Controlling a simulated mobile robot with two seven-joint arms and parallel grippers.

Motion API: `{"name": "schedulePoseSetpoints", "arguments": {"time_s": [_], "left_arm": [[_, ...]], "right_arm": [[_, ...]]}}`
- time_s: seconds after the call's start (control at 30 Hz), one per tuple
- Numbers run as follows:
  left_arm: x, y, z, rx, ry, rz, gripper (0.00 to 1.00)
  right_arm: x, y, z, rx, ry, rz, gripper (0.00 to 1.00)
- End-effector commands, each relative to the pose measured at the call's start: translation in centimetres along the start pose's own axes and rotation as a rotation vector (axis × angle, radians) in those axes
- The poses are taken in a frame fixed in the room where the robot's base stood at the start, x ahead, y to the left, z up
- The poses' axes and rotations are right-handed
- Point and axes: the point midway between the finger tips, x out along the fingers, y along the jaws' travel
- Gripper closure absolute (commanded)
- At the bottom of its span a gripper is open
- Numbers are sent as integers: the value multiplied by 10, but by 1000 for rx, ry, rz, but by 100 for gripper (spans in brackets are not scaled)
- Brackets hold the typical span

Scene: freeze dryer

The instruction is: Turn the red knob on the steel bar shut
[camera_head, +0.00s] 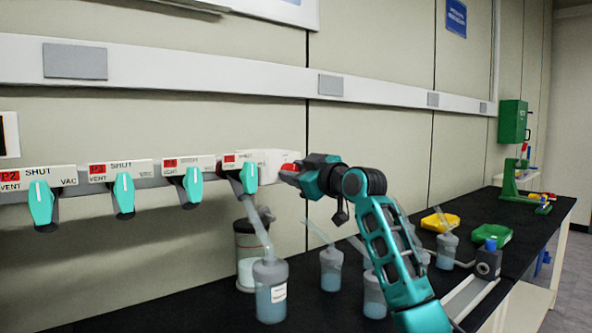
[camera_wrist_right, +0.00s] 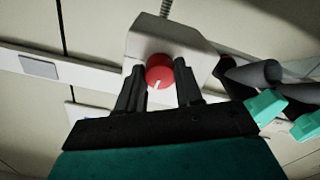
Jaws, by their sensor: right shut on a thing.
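The red knob (camera_wrist_right: 159,71) sits on the face of a pale block at the end of the steel bar, with a white mark line on it. In the head view only a bit of the red knob (camera_head: 290,167) shows beside my gripper. My right gripper (camera_wrist_right: 159,86) has one finger on each side of the knob and is shut on it. It also shows in the head view (camera_head: 298,172), reaching in from the right. The steel bar (camera_head: 147,183) runs along the wall to the left. My left gripper is not in view.
Several teal valve handles (camera_head: 123,193) hang from the bar under labels reading SHUT, VENT and VAC. Flasks with bluish liquid (camera_head: 271,290) stand on the black bench (camera_head: 205,312) below my arm. A yellow tray (camera_head: 440,222) and a green tray (camera_head: 491,236) lie further right.

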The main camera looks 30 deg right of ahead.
Motion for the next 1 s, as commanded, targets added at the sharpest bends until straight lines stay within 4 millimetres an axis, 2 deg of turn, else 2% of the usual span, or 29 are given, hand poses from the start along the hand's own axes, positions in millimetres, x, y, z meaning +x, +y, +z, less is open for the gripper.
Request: {"name": "schedulePoseSetpoints", "arguments": {"time_s": [0.3,0.83,0.87,1.0], "left_arm": [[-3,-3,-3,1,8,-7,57],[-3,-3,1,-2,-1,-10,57],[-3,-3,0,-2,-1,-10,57],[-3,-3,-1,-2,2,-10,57]], "right_arm": [[0,-1,0,-115,0,-2,95],[0,-1,0,-137,1,-2,95],[0,-1,0,-137,1,-2,63],[0,-1,0,-136,1,-1,49]]}}
